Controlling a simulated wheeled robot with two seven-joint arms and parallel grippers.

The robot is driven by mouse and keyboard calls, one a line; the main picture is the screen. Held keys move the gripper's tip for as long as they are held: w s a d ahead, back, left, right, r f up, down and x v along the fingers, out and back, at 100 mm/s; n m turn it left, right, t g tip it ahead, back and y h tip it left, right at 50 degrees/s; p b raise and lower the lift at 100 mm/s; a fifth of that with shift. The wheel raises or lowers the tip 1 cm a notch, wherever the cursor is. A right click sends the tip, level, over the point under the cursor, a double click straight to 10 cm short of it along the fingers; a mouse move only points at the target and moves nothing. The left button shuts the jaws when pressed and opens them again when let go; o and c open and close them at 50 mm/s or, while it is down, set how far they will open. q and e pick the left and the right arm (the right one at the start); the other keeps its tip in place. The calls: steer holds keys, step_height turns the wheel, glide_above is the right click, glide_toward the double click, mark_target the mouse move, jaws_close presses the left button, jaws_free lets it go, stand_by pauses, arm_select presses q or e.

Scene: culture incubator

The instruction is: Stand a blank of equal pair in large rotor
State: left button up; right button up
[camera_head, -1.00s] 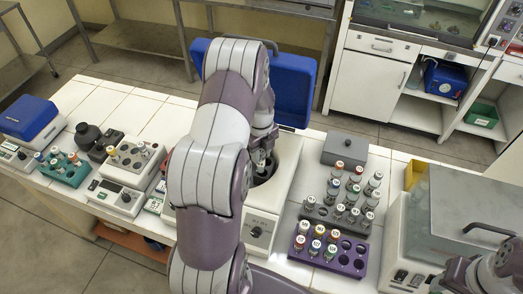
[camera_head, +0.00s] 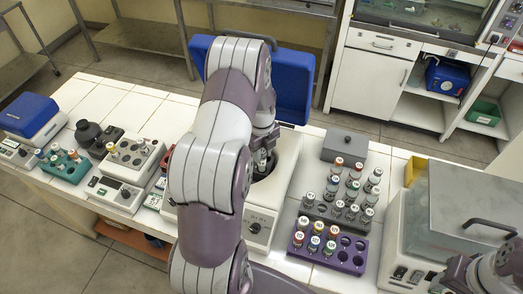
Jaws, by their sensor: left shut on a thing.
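The large centrifuge (camera_head: 286,165) stands in the middle of the bench with its blue lid (camera_head: 292,85) raised. Its dark bowl (camera_head: 266,188) shows only partly behind my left arm; the rotor in it is mostly hidden. My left gripper (camera_head: 264,152) points down over the bowl, its fingers shut on a small tube (camera_head: 262,160) at the bowl's opening. I cannot tell whether the tube touches a rotor hole. My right gripper (camera_head: 481,274) shows only in part at the lower right, and its fingertips cannot be made out.
A grey rack (camera_head: 325,212) and a purple rack (camera_head: 345,258) with numbered capped tubes stand right of the centrifuge. A grey box (camera_head: 345,147) is behind them. A lidded bath (camera_head: 460,215) is at right. A teal rack (camera_head: 66,167) and small devices (camera_head: 122,175) are at left.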

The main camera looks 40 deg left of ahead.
mark_target(262, 161)
arm_select(q)
steer(key=shift+w+f, duration=0.1)
steer(key=shift+f, duration=0.35)
steer(key=shift+f, duration=0.1)
steer(key=shift+a+f+b, duration=0.1)
steer(key=shift+f+b, duration=1.5)
steer(key=shift+f, duration=0.35)
steer(key=o, duration=1.4)
steer(key=shift+r, duration=0.15)
step_height(262, 161, up, 8)
steer(key=p, duration=0.6)
steer(key=shift+f, duration=0.35)
